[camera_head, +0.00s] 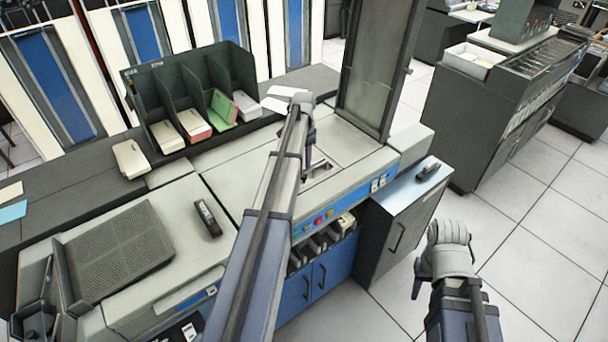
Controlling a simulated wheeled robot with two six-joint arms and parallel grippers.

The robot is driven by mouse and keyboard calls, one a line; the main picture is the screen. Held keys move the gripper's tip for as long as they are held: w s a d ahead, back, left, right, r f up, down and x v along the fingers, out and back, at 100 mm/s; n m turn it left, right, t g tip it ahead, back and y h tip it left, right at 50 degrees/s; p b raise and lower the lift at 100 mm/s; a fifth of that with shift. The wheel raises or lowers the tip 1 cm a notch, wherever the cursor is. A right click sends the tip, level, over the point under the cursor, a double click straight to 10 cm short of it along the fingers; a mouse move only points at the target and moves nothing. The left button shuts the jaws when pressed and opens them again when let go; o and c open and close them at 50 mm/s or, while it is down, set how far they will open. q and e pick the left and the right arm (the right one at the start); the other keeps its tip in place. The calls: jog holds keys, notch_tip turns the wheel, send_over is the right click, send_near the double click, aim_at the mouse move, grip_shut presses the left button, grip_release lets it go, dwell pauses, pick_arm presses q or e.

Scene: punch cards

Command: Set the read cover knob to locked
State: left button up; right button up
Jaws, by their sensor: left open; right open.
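The card machine has a pale top, with a dark framed panel (378,65) standing upright at its back right. I cannot make out for sure which part is the read cover knob. A small black handle-like piece (208,217) lies on the left pale cover. My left arm reaches across the machine's middle. My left gripper (308,152) is open above the pale top, close to a small dark slot (319,170); its arm hides part of the surface. My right gripper (428,264) is open and empty, over the floor right of the machine.
A dark divided rack (190,75) holds several card stacks behind the machine. A grey side cabinet (400,232) with another small dark item (427,168) on top stands at the right. Colored buttons (318,220) line the front edge. Tiled floor (530,210) is clear at right.

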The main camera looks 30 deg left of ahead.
aim_at(304, 176)
pick_arm(q)
notch_tip(304, 176, down, 7)
jog(key=b, duration=0.6)
jog(key=shift+f+b, duration=0.1)
jog(key=shift+b, duration=0.2)
grip_shut()
dwell(1.0)
